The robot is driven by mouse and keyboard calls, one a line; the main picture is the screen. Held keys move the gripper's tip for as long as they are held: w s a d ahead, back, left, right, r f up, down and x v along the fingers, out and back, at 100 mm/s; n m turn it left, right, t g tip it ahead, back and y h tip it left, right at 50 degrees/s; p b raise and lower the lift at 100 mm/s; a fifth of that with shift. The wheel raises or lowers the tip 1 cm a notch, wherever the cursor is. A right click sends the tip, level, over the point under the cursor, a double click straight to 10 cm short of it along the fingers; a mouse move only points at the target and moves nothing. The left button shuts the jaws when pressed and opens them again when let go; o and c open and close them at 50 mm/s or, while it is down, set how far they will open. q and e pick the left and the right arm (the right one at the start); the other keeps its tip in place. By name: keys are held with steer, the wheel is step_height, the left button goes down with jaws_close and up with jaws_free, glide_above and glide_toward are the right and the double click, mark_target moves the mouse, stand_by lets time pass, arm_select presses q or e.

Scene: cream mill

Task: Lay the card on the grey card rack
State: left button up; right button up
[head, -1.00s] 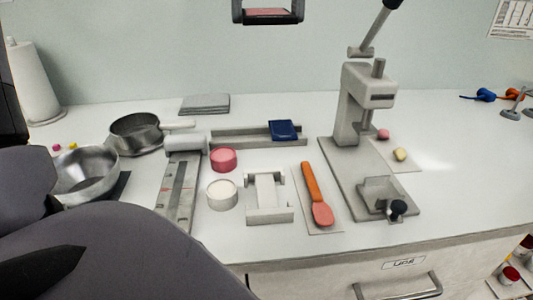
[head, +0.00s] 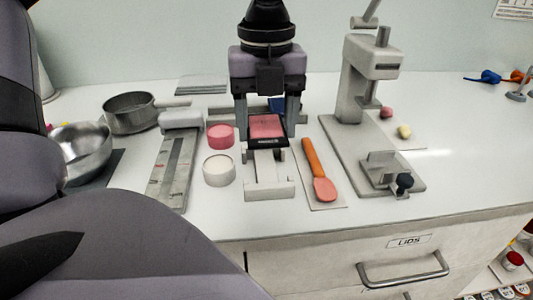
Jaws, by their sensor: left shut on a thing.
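My left gripper (head: 267,132) points down near the middle of the head view. Its two fingers are shut on the sides of a flat card (head: 266,125) with a pink face and a dark edge. The card is in front of or above a pale grey stand (head: 270,189) with raised ends; I cannot tell whether they touch. A long grey rail-like rack (head: 220,114) lies behind the gripper, partly hidden. A dark blue piece (head: 277,104) there shows only partly between the fingers. My right gripper is not in view.
A pink tub (head: 220,137) and a white tub (head: 219,170) stand left. A pan (head: 130,113) and bowl (head: 80,155) are farther left. The counter's right side is mostly clear.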

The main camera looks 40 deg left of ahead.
mark_target(266, 171)
arm_select(q)
step_height(266, 171, down, 3)
steer(key=shift+r, duration=0.15)
steer(key=shift+f+b, duration=0.5)
steer(key=shift+f, duration=1.2)
steer(key=shift+f, duration=0.1)
steer(key=shift+f+b, duration=0.35)
steer(key=shift+b, duration=0.3)
steer(key=o, duration=1)
steer(key=shift+r, duration=0.1)
steer(key=shift+o, duration=0.2)
